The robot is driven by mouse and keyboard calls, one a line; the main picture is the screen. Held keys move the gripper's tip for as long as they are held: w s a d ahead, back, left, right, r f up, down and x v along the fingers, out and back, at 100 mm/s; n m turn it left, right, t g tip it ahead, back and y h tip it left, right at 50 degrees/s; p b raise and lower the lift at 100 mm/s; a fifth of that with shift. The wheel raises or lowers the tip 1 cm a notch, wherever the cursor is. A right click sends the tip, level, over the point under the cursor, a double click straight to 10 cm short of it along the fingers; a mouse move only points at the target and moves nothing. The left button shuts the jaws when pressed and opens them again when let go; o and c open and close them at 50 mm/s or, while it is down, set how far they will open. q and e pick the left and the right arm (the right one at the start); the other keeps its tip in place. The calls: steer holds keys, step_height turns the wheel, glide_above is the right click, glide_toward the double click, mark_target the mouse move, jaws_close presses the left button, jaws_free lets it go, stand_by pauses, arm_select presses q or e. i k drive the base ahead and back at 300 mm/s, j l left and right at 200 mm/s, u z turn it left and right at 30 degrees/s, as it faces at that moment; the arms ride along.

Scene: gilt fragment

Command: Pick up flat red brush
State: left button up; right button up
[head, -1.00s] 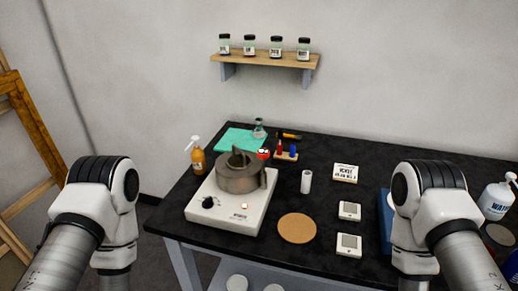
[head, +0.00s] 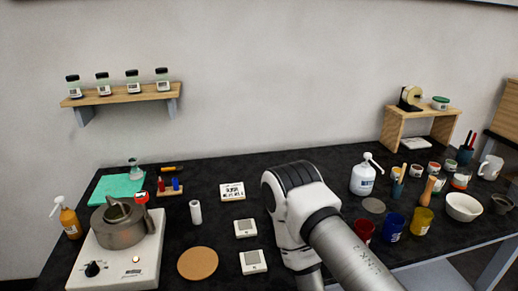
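I cannot make out a flat red brush for certain. A dark blue cup (head: 465,155) at the back right holds upright tools with red handles (head: 471,138). Another cup (head: 398,188) holds a tool with a wooden handle. A small wooden rack (head: 170,191) at the left carries a red item (head: 161,184) and a blue item, too small to identify. My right arm stands in the middle front of the head view, but its gripper is out of sight. My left arm and gripper are out of view.
A hot plate (head: 141,262) with a metal pot (head: 120,232) stands at the left. A white pump bottle (head: 362,178), coloured cups (head: 422,222) and a white bowl (head: 463,207) crowd the right side. A small wooden stand (head: 392,127) is behind. The back middle table is fairly clear.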

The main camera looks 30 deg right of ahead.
mark_target(471, 146)
steer(key=k+l+z, duration=0.15)
steer(key=l, duration=0.45)
steer(key=l+z, duration=0.1)
steer(key=l, duration=0.55)
steer(key=l+z, duration=0.15)
steer(key=l, duration=0.45)
steer(key=l+z, duration=0.1)
steer(key=l, duration=0.55)
steer(key=l+z, duration=0.15)
steer(key=l, duration=0.45)
steer(key=i+l+z, duration=0.1)
steer(key=l, duration=0.5)
steer(key=i+l+z, duration=0.15)
steer(key=l, duration=0.5)
steer(key=l+z, duration=0.1)
steer(key=l, duration=0.5)
